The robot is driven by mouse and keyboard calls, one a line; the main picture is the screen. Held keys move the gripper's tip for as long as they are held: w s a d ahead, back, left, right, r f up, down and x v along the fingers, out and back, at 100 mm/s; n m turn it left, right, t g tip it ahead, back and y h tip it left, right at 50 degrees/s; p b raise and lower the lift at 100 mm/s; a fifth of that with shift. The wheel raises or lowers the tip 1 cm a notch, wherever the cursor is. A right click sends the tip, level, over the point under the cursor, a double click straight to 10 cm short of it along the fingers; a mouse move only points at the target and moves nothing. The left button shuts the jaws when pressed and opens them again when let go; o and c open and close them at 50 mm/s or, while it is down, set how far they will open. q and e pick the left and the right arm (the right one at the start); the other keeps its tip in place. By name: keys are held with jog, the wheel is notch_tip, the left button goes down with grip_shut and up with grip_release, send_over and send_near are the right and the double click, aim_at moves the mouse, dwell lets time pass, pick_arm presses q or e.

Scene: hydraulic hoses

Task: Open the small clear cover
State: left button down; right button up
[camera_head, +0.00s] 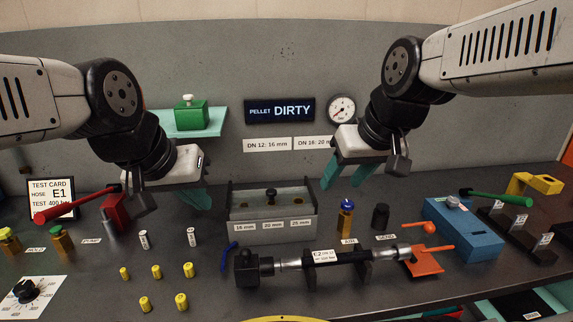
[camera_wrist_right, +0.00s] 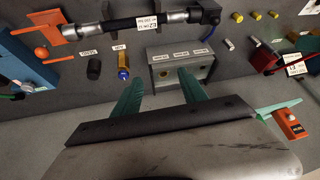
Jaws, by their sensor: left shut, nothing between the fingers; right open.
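A grey box (camera_head: 240,232) labelled 16 mm, 20 mm and 25 mm stands mid-bench, against the back wall. A dark knob (camera_head: 271,195) shows over its top. A clear cover appears to lie there, but its edges are hard to make out. The box (camera_wrist_right: 160,78) also shows in the right wrist view, just beyond the fingertips. My right gripper (camera_head: 343,186) is open and empty, above and right of the box; it shows in its wrist view too (camera_wrist_right: 159,76). My left gripper (camera_head: 194,206) is shut and empty, left of the box.
A hose assembly (camera_head: 325,256) lies in a holder in front of the box. A blue-topped valve (camera_head: 346,212) and a black cylinder (camera_head: 380,216) stand to its right. A red-handled lever (camera_head: 78,204) and several yellow fittings (camera_head: 187,270) are at left. A green box (camera_head: 190,114) sits on a wall shelf.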

jog(key=w+a+f+n+g, duration=0.1)
jog(key=w+a+n, duration=0.35)
jog(key=w, duration=0.35)
jog(key=n+g+y, duration=0.1)
jog(key=n+g, duration=0.1)
jog(key=n, duration=0.1)
send_near(272, 190)
jog(key=f, duration=0.1)
jog(key=x, duration=0.7)
jog(key=shift+s+a+f, duration=0.1)
jog(key=shift+s+a, duration=0.05)
jog(key=shift+a, duration=0.1)
grip_shut()
